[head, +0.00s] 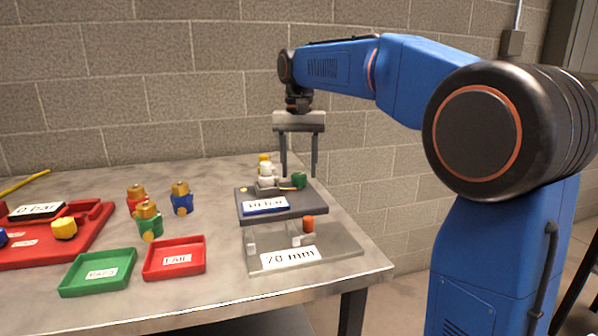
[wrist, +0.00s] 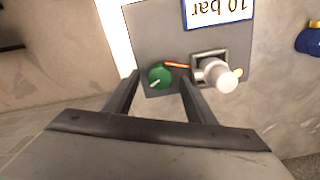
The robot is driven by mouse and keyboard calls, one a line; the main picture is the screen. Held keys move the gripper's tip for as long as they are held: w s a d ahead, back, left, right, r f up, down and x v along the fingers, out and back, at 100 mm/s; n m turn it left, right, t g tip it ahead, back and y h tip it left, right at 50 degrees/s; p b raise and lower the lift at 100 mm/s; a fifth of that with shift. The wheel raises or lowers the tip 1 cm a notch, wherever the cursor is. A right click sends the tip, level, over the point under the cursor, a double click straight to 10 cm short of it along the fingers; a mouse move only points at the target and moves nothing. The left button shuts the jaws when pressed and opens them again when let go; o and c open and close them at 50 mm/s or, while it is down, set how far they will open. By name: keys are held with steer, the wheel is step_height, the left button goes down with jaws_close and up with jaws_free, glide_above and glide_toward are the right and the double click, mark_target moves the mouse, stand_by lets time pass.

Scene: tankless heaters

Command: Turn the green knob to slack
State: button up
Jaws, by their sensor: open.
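The green knob (head: 299,181) sits at the right end of a dark grey block (head: 245,215) labelled "10 bar". In the wrist view the green knob (wrist: 160,77) shows a white pointer line, slanting to the lower left. An orange strip (wrist: 178,65) runs from beside the knob towards a white fitting (wrist: 226,78). My gripper (head: 299,174) is open and points straight down over the block. In the wrist view the knob appears between the fingertips of my gripper (wrist: 159,77). I cannot tell whether the fingers touch it. No "slack" mark is readable.
A grey plate (head: 345,244) labelled "70 mm" lies in front of the block. A green tray (head: 98,290) and a red "FAIL" tray (head: 175,271) are to the left, near several coloured valves (head: 181,204). A red holder (head: 80,250) is at far left. A block wall stands behind.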

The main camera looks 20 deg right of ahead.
steer(key=shift+f, duration=0.65)
steer(key=c, duration=1)
steer(key=shift+c, duration=0.2)
steer(key=shift+n, duration=0.5)
steer(key=n, duration=0.5)
steer(key=shift+n, duration=0.3)
steer(key=n, duration=0.5)
steer(key=shift+n, duration=0.4)
